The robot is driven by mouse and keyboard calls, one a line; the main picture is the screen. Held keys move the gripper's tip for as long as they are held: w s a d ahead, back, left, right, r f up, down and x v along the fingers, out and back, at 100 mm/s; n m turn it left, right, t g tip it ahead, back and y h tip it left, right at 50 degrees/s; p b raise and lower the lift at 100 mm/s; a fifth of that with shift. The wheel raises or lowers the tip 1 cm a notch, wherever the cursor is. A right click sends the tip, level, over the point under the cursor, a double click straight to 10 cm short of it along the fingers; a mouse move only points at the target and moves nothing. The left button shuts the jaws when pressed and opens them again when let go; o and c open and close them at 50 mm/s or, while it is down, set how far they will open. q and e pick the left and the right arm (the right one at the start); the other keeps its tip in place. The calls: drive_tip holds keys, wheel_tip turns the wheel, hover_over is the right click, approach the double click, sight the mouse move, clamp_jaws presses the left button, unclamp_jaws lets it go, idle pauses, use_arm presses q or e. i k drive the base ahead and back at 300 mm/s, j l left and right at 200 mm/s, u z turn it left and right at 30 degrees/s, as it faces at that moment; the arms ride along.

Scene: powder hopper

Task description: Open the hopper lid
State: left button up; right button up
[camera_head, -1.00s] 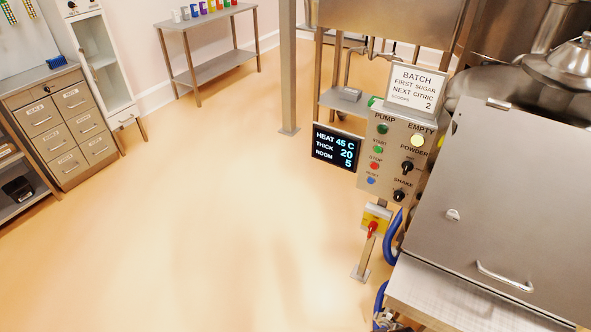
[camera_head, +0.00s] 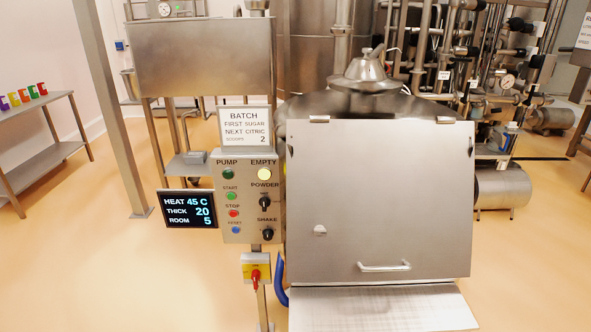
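The hopper lid (camera_head: 378,190) is a large flat steel panel right of centre. It looks shut, sloping toward me, with two hinges along its top edge. A steel shelf (camera_head: 380,308) juts out below the lid. Neither of my grippers is in view, and nothing touches the lid or handle.
A control panel (camera_head: 245,200) with buttons and knobs stands left of the lid, with a batch sign (camera_head: 247,129) above and a dark display (camera_head: 189,209) beside it. A red-yellow switch (camera_head: 255,270) and blue hose (camera_head: 280,283) are below.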

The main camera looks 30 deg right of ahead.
sight(393, 199)
drive_tip(key=z, duration=1.55)
